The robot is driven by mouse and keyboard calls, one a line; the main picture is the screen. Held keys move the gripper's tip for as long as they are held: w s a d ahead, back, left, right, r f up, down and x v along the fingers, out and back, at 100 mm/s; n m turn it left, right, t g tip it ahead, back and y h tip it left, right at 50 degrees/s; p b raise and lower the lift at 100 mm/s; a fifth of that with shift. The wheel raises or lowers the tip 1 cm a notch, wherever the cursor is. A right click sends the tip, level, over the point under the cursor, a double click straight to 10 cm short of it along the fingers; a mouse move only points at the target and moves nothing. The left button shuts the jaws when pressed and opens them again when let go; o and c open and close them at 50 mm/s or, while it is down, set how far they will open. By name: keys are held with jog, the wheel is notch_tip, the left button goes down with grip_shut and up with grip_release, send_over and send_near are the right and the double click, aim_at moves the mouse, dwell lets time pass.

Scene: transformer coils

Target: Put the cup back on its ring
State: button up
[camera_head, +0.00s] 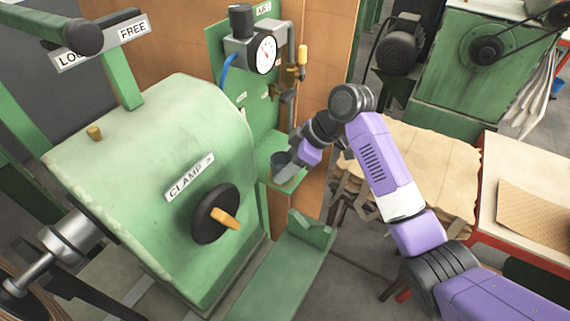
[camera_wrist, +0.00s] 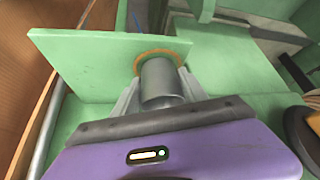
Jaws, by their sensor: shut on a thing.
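The cup (camera_wrist: 160,84) is a plain grey cylinder held between the two grey fingers of my gripper (camera_wrist: 162,92) in the wrist view. In the head view the cup (camera_head: 280,159) looks dark, above the small green shelf (camera_head: 287,183) below the gauge. My gripper (camera_head: 288,162) is shut on it there. The ring (camera_wrist: 179,53) is a thin orange-brown band on a green surface, just behind the cup's far end in the wrist view. The cup hides part of it. I cannot tell whether the cup touches the surface. The ring is not clear in the head view.
A green panel with a gauge (camera_head: 264,54), valves and a blue hose stands behind the shelf. A green machine with a black CLAMP knob (camera_head: 214,213) is to the left. A padded stack (camera_head: 430,165) lies behind my arm to the right.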

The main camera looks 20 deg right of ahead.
jog(key=shift+f, duration=0.1)
jog(key=o, duration=1.5)
jog(key=b+v, duration=0.1)
jog(key=v, duration=1.1)
jog(key=shift+b, duration=0.3)
jog(key=shift+s, duration=0.1)
